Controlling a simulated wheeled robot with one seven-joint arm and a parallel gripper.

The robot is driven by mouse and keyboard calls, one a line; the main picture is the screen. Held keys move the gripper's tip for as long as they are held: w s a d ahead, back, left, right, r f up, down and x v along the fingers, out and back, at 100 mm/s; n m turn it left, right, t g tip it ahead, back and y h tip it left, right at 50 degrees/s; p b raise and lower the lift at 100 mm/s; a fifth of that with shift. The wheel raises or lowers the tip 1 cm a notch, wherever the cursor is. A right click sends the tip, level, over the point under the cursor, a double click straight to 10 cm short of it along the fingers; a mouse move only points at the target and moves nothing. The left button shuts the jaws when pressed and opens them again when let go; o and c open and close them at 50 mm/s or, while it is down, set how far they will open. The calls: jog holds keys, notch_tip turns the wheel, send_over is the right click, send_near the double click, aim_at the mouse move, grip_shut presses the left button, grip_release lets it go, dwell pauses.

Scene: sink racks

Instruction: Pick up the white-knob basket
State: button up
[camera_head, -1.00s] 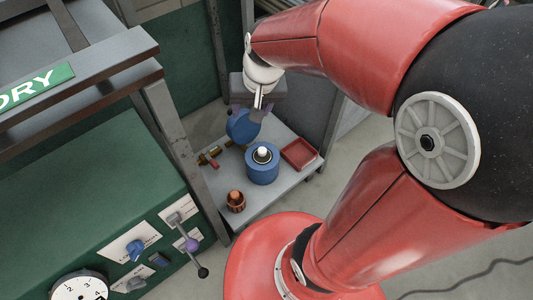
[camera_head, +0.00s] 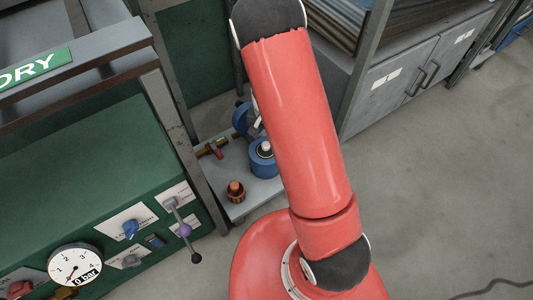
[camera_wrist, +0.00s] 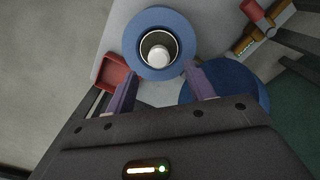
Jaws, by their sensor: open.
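The white-knob basket (camera_wrist: 158,52) sits inside a blue round holder (camera_wrist: 158,18) on the small grey table. In the wrist view I look down on its white knob and dark rim. In the head view its white knob (camera_head: 266,146) shows at the left edge of my arm, and the arm covers part of the blue holder (camera_head: 258,165). My gripper (camera_wrist: 161,72) is open and empty. Its two purple fingers point toward the near side of the holder, one at each side. In the head view my arm hides most of the gripper.
A red tray (camera_wrist: 113,72) lies beside the holder. A blue disc (camera_wrist: 235,88) is close to the right finger. A brass fitting with a red handle (camera_head: 213,150) and an orange-brown basket (camera_head: 236,189) are on the table. A rack post (camera_head: 170,120) stands at the left.

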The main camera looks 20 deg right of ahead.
aim_at(266, 144)
notch_tip(266, 144, down, 5)
jog(key=shift+s+r, duration=0.1)
jog(key=shift+s, duration=0.05)
grip_shut()
dwell(0.4)
